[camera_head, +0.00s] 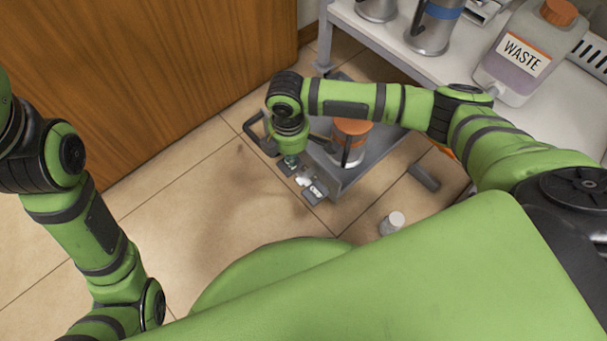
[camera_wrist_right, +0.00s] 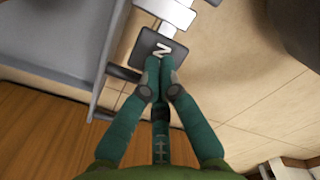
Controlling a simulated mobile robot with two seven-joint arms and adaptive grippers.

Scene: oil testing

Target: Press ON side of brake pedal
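The brake pedal (camera_head: 315,192) is a small grey piece at the near corner of a low grey cart, close to the floor. In the right wrist view, its dark plate (camera_wrist_right: 150,52) carries a pale letter that looks like a sideways N; any other letter is hidden by the fingers. My right gripper (camera_head: 291,162) points down over the far-left end of the pedal. Its fingers are together and empty, with the tips (camera_wrist_right: 160,72) at the dark plate's edge. I cannot tell whether they touch it. My left gripper is out of view; only its arm shows.
The low cart (camera_head: 350,180) carries an orange-topped metal container (camera_head: 351,138). A wooden panel (camera_head: 140,70) stands at left. A white table (camera_head: 400,45) at upper right holds a WASTE jug (camera_head: 525,55). A small white-capped bottle (camera_head: 392,223) stands on the floor. Tiled floor left of the cart is clear.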

